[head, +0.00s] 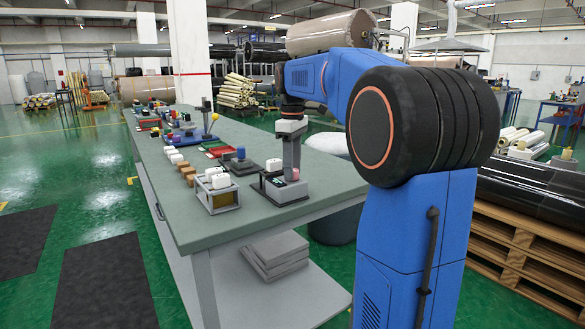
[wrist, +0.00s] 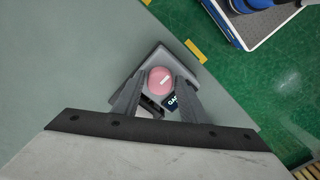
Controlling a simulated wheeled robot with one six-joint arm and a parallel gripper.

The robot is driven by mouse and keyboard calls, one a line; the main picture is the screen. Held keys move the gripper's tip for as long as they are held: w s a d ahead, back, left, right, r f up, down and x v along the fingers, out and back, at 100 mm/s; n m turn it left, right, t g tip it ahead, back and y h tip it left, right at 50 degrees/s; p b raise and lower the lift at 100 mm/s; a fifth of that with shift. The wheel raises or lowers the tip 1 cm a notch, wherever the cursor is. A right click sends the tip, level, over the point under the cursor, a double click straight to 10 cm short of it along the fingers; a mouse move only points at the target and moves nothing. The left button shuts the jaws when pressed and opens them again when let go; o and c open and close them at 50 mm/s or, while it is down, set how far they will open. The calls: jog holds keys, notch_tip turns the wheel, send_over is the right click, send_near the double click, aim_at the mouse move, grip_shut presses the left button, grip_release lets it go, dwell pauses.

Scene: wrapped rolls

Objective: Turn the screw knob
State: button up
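A round pink-red screw knob (wrist: 160,80) with a small pale label sits on a grey base plate (wrist: 152,58) near the table's edge. In the wrist view my gripper (wrist: 160,76) has one finger on each side of the knob, with the fingers apart. I cannot tell whether either fingertip touches it. A dark label with white letters (wrist: 173,102) shows between the fingers. In the head view my gripper (head: 291,172) points down over the base plate (head: 287,192), and only a small bit of the knob shows (head: 295,173).
The long grey-green table (head: 225,228) carries a box with white pieces (head: 217,195) left of my gripper, and several blocks and trays farther back. The table's right edge is close to my gripper. Green floor (wrist: 275,85) lies beyond it.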

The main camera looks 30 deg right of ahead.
jog(key=c, duration=0.8)
jog(key=shift+m, duration=0.4)
